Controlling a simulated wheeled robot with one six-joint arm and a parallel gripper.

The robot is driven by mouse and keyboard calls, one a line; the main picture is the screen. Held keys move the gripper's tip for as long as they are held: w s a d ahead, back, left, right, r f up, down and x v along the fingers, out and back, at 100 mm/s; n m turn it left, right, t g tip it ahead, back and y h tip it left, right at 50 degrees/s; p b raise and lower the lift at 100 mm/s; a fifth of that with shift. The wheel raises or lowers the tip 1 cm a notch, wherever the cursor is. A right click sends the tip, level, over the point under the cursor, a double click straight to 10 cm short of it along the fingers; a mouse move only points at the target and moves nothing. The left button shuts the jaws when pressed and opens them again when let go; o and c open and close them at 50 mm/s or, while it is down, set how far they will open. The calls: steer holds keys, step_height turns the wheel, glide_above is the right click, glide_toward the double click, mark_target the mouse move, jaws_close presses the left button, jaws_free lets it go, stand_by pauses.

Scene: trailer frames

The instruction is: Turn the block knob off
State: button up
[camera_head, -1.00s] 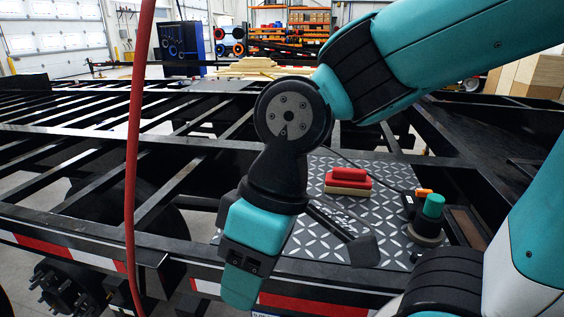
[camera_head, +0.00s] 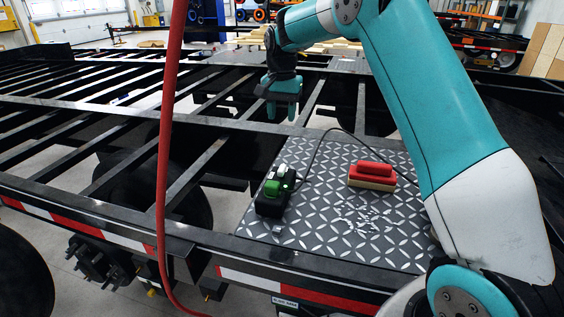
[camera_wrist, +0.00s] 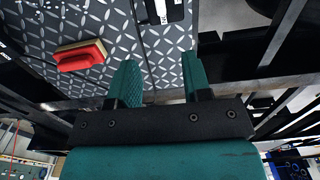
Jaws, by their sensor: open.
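A black block with a green knob (camera_head: 271,188) stands on the left part of a patterned metal plate (camera_head: 330,235). I cannot read which way the knob is turned. My gripper (camera_head: 282,112) hangs fingers down beyond the plate's back edge, apart from the block. In the wrist view my gripper (camera_wrist: 160,60) is open, with nothing between its two teal fingers. A black part with a white label (camera_wrist: 164,10) is cut off by the top edge there.
A red brush-like block (camera_head: 372,175) lies on the plate, right of the knob, and shows in the wrist view (camera_wrist: 80,55). Small light bits lie on the plate (camera_head: 368,218). A red hose (camera_head: 165,140) hangs at the left. Black trailer beams (camera_head: 90,180) with open gaps surround the plate.

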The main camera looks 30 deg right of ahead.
mark_target(282, 168)
step_height(282, 168, down, 17)
steer(key=p, duration=0.3)
steer(key=shift+f+p, duration=0.15)
steer(key=shift+p, duration=0.2)
jaws_close()
